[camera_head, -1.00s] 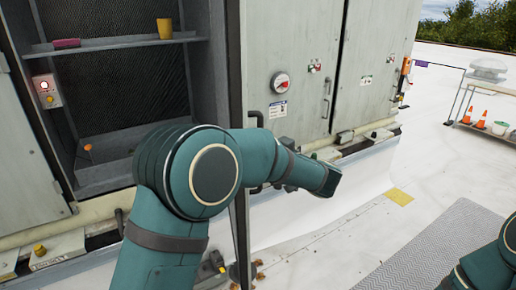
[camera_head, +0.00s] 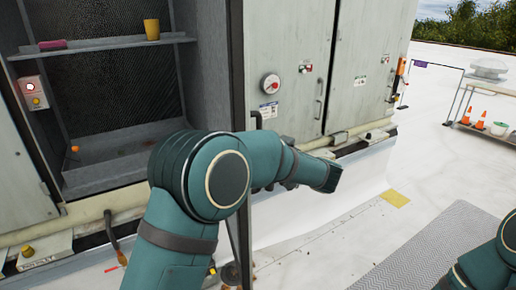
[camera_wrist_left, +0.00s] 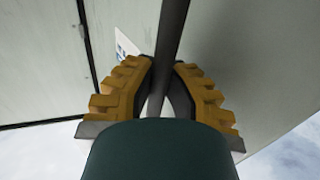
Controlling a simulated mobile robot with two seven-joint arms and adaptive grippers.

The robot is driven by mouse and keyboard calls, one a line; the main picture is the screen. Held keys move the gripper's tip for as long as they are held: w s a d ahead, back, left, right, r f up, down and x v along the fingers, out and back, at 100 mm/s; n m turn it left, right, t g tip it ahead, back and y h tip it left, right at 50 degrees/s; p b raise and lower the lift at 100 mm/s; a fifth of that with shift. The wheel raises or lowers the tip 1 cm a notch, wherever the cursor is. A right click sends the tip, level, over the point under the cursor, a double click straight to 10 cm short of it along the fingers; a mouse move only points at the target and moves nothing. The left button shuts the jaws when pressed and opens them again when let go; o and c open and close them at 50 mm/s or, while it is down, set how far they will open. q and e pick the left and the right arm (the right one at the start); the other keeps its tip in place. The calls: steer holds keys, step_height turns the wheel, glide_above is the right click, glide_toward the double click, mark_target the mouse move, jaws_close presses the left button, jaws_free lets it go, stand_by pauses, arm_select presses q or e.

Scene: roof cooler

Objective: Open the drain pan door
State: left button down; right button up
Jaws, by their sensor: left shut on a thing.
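The drain pan door (camera_head: 237,70) stands swung open and is seen almost edge-on in the head view, right of the dark opening. Its dark bar handle (camera_wrist_left: 172,30) runs between the yellow finger pads of my left gripper (camera_wrist_left: 163,72) in the left wrist view. My left gripper is shut on this handle. In the head view the upper end of the handle (camera_head: 256,119) shows beside the door edge, while my left arm hides the grip itself. The grey drain pan (camera_head: 110,172) lies at the bottom of the opening. My right gripper is out of view.
A shelf (camera_head: 100,45) in the opening holds a yellow cup (camera_head: 152,29) and a pink item (camera_head: 52,44). Closed cabinet panels with a red dial (camera_head: 270,84) stand to the right.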

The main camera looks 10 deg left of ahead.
arm_select(q)
steer(key=shift+d+f, duration=0.15)
steer(key=shift+f, duration=0.1)
steer(key=c, duration=1)
jaws_free()
steer(key=shift+s+r, duration=0.1)
steer(key=shift+o, duration=0.2)
steer(key=shift+r, duration=0.1)
steer(key=v, duration=1.2)
steer(key=shift+s, duration=0.1)
